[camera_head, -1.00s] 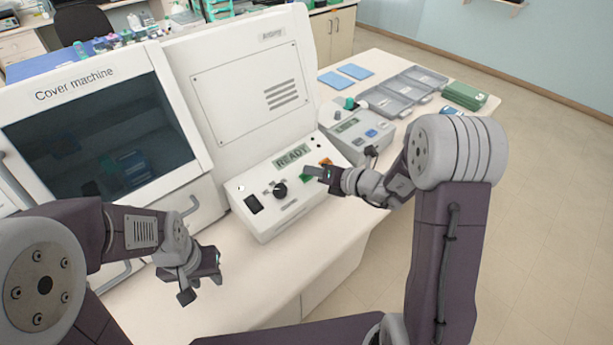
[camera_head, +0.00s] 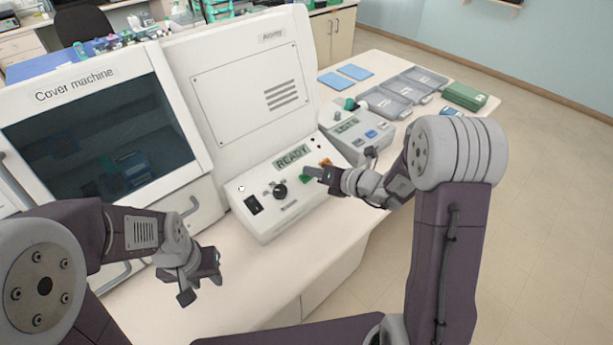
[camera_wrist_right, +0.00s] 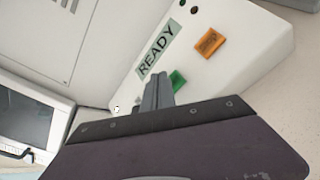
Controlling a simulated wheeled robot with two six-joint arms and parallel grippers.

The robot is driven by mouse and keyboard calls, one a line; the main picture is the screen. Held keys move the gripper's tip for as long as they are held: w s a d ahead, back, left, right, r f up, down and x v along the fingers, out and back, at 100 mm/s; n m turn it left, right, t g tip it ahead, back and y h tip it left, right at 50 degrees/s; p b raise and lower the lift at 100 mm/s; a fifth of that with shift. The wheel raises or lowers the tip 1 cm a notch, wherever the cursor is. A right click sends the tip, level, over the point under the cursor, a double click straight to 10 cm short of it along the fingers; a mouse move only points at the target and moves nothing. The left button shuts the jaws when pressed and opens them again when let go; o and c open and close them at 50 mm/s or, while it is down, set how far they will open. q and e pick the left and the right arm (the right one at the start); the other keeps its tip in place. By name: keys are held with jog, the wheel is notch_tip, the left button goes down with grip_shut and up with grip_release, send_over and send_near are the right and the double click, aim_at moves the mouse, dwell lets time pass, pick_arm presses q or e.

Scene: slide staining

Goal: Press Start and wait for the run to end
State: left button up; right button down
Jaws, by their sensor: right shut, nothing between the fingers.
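The staining machine (camera_head: 243,95) has a sloped control panel (camera_head: 262,228) whose display (camera_head: 293,157) reads READY. A green button (camera_head: 306,178) and an orange button (camera_head: 326,163) sit below the display; the orange button (camera_wrist_right: 209,42) and green button (camera_wrist_right: 178,80) also show in the right wrist view. My right gripper (camera_head: 308,170) is shut and empty, its tips right at the green button. In the right wrist view the fingers (camera_wrist_right: 158,90) partly cover the green button's left side; I cannot tell if they touch it. My left gripper (camera_head: 202,285) hangs open over the front of the bench.
A black knob (camera_head: 280,190) and a dark switch (camera_head: 253,205) are on the panel. The Cover machine (camera_head: 95,130) stands to the left. A smaller device (camera_head: 358,135), grey trays (camera_head: 400,95) and green boxes (camera_head: 465,96) stand to the right. The bench front is clear.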

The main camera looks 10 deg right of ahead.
pick_arm(q)
jog(key=shift+f, duration=0.15)
pick_arm(e)
jog(key=shift+f, duration=0.1)
dwell(0.3)
pick_arm(q)
jog(key=shift+f+b, duration=0.3)
jog(key=shift+b, duration=0.1)
pick_arm(e)
jog(key=shift+w+a+f, duration=0.1)
jog(key=shift+f, duration=0.2)
